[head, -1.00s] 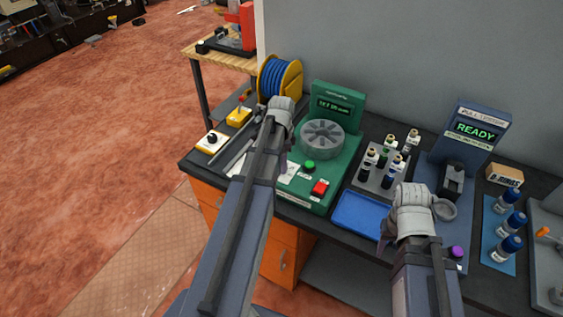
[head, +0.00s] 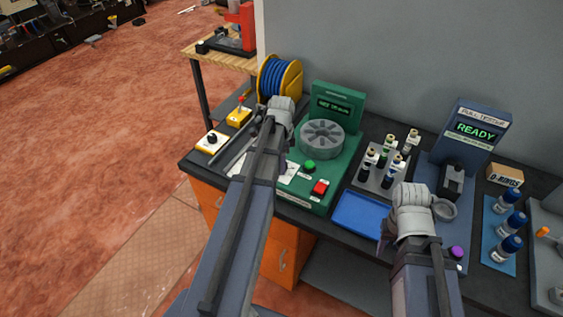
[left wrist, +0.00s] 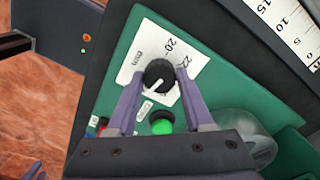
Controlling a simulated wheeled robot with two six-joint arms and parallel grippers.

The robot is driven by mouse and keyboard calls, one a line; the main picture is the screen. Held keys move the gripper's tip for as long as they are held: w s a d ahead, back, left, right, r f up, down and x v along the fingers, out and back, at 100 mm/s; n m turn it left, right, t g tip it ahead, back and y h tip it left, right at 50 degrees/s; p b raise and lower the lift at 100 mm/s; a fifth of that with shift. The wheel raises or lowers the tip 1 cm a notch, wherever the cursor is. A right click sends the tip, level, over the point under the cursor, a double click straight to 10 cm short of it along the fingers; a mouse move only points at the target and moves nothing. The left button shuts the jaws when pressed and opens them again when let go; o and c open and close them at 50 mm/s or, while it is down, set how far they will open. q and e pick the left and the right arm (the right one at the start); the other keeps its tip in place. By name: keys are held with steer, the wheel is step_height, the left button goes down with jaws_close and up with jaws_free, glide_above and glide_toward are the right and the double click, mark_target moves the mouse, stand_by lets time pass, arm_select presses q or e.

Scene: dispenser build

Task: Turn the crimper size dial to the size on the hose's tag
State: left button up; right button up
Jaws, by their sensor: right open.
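The green crimper (head: 345,165) stands on the bench in the head view, with a grey round die head, a green button, a red switch and a lit display (head: 334,107) too small to read surely. Its black size dial (left wrist: 159,74) shows in the left wrist view, its white pointer toward the lower left. A white scale plate with 20, 22 and mm lies behind it. My left gripper (left wrist: 160,80) has one finger on each side of the dial, closed against it. My arm hides the dial in the head view. My right gripper (head: 385,238) is open near the blue tray. I cannot make out a hose tag.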

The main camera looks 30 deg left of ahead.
arm_select(q)
steer(key=o, duration=0.3)
steer(key=shift+o, duration=0.2)
step_height(320, 180, up, 8)
steer(key=p, duration=0.8)
steer(key=shift+f, duration=0.15)
steer(key=shift+d, duration=0.25)
steer(key=s+d+n, duration=0.1)
steer(key=d, duration=0.4)
steer(key=s+d+f+n+b, duration=0.1)
steer(key=s+d, duration=0.1)
steer(key=d, duration=0.3)
steer(key=s+d+f+n+b, duration=0.1)
steer(key=d, duration=0.4)
steer(key=shift+s+d, duration=0.1)
steer(key=shift+s, duration=0.2)
steer(key=s+d+f+n+y+b, duration=0.1)
steer(key=s+d+n, duration=0.3)
steer(key=s+d, duration=0.4)
steer(key=d+b, duration=0.1)
steer(key=d, duration=0.3)
steer(key=shift+s+d+f, duration=0.3)
steer(key=shift+s, duration=0.1)
